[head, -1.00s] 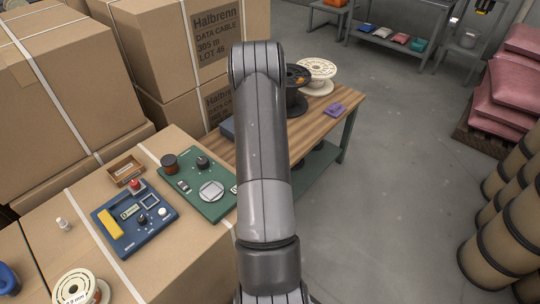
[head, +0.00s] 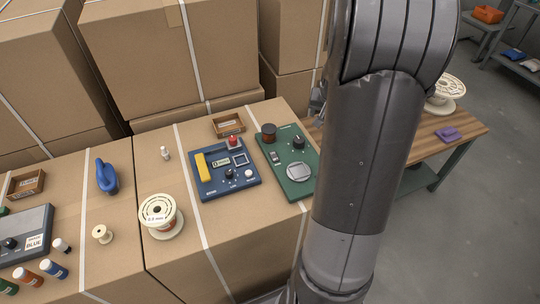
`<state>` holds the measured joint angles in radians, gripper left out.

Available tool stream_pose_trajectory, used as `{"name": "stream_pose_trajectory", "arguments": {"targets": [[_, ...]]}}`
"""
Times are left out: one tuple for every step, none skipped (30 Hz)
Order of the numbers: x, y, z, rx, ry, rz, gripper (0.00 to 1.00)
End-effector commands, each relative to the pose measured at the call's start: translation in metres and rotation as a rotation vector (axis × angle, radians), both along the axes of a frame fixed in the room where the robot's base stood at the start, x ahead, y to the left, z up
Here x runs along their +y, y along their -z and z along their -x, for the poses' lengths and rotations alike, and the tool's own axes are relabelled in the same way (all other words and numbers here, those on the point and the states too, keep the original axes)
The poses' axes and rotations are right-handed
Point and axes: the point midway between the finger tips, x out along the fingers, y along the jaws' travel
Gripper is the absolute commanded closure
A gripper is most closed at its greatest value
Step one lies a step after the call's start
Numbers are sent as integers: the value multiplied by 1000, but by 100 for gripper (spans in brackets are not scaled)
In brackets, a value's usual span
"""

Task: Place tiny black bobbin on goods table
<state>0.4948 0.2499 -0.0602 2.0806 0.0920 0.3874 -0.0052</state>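A small dark bobbin with a brown top (head: 268,133) stands at the upper left corner of a green panel (head: 300,186); it may be the tiny black bobbin, but I cannot tell its exact colours. A wooden-topped table with green legs (head: 425,145) stands at the right, partly hidden by my arm; I cannot tell if it is the goods table. My raised arm fills the right of centre. My gripper is not clearly seen; a small grey piece shows beside the arm, and I cannot tell what it is.
A blue panel (head: 224,176), a cream wire spool (head: 160,217), a tiny cream bobbin (head: 102,234) and a blue tool (head: 107,177) sit on cartons. On the wooden table are a large cream spool (head: 447,90) and a purple item (head: 447,133). Tall cartons stand behind.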

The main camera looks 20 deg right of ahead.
Motion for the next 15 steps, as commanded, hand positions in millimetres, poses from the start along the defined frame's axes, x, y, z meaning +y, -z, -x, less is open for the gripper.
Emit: {"name": "stream_pose_trajectory", "arguments": {"targets": [[21, -19, 3, -11, -34, 4, 41], [32, -28, 5, -12, -53, 3, 41], [47, -40, 9, -15, -77, 4, 41], [59, -49, 13, -17, -97, 4, 41], [69, -57, 16, -19, -115, 5, 41], [84, -67, 22, -22, -141, 6, 41], [95, -75, 27, -23, -159, 7, 41], [105, -82, 32, -24, -179, 7, 41], [119, -91, 40, -27, -204, 10, 41], [129, -97, 46, -29, -223, 11, 41], [139, -104, 52, -30, -241, 13, 41], [152, -111, 60, -33, -266, 15, 41], [161, -117, 68, -33, -284, 16, 41], [170, -122, 75, -37, -303, 18, 41], [182, -128, 85, -36, -326, 20, 41]]}}
